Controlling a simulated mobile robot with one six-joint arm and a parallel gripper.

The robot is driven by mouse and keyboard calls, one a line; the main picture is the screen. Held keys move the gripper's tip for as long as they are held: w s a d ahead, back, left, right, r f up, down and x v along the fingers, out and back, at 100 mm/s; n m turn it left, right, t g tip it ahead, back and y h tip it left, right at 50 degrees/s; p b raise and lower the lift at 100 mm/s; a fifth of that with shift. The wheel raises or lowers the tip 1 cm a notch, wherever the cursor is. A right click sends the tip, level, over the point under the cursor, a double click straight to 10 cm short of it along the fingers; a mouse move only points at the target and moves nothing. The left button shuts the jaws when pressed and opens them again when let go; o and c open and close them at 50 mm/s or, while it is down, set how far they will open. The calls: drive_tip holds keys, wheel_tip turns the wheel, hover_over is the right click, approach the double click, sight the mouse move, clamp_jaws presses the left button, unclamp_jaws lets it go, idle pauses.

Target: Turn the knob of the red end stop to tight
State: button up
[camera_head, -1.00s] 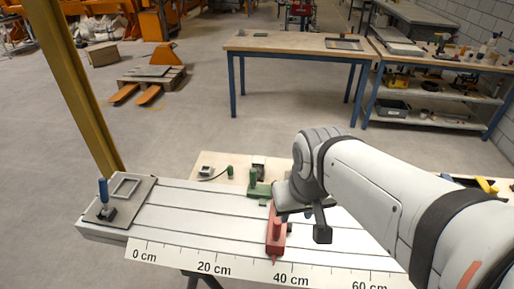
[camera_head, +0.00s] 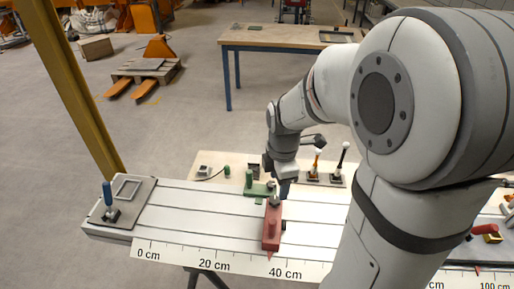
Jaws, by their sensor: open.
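The red end stop (camera_head: 271,232) lies across the white slotted bed, its pointer near the scale a little short of 40 cm. A dark round knob (camera_head: 274,201) shows at its far end, close to my gripper; a small dark part also sticks out on its right side. My gripper (camera_head: 280,190) is open and points down at the far end of the red stop. One finger shows just right of the dark knob; the other is hard to make out. I cannot tell whether the gripper touches the knob.
A green stop (camera_head: 260,189) stands just behind and left of the red one. Two upright levers (camera_head: 315,163) stand on the wooden board behind the bed. A grey plate with a blue-handled clamp (camera_head: 108,200) is at the bed's left end. My arm hides much of the right side.

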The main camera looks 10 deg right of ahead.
sight(274, 199)
drive_tip(key=w+n, duration=0.1)
drive_tip(key=w+f+n, duration=0.1)
drive_tip(key=n, duration=0.1)
drive_tip(key=shift+p, duration=0.35)
drive_tip(key=shift+w+f+n+g, duration=0.3)
drive_tip(key=shift+f+n, duration=0.2)
drive_tip(key=shift+n, duration=0.3)
wheel_tip(274, 199, down, 8)
drive_tip(key=shift+r+p, duration=0.15)
drive_tip(key=shift+p, duration=0.45)
drive_tip(key=c, duration=0.9)
drive_tip(key=shift+a, duration=0.2)
drive_tip(key=shift+c, duration=0.4)
drive_tip(key=shift+d, duration=0.1)
